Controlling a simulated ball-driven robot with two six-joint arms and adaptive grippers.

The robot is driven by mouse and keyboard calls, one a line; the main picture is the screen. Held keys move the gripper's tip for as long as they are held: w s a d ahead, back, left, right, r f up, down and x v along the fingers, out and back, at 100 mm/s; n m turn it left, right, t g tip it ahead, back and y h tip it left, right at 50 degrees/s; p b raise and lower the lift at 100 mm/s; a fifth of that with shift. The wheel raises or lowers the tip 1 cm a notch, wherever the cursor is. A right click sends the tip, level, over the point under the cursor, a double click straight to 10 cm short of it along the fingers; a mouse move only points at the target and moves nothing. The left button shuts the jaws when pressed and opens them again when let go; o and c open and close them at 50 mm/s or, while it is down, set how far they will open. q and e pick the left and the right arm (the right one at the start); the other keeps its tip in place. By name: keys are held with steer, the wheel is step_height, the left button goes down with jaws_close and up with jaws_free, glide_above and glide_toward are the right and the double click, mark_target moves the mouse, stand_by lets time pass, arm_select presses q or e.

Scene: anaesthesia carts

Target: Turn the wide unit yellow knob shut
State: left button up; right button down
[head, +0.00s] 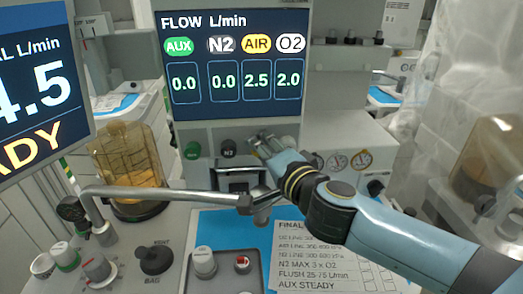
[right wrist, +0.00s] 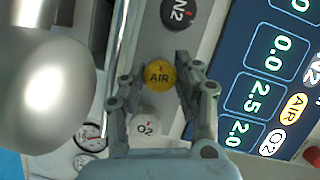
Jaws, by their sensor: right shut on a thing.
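The yellow AIR knob (right wrist: 161,73) sits on the grey panel of the wide unit in the right wrist view, between the white O2 knob (right wrist: 146,127) and the dark N2 knob (right wrist: 180,12). My right gripper (right wrist: 155,82) is shut on the yellow knob, one finger on each side. In the head view my right gripper (head: 262,142) is at the panel below the screen and hides the yellow knob. The flow screen (head: 236,65) reads AIR 2.5, O2 2.0, N2 0.0 and AUX 0.0. My left gripper is not in view.
The green AUX knob (head: 192,150) and the N2 knob (head: 228,147) are left of my right gripper. A metal pipe (head: 165,194) crosses in front of the panel below. An amber canister (head: 127,160) stands at left. Gauges (head: 349,160) are at right.

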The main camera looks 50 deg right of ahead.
steer(key=c, duration=1)
jaws_free()
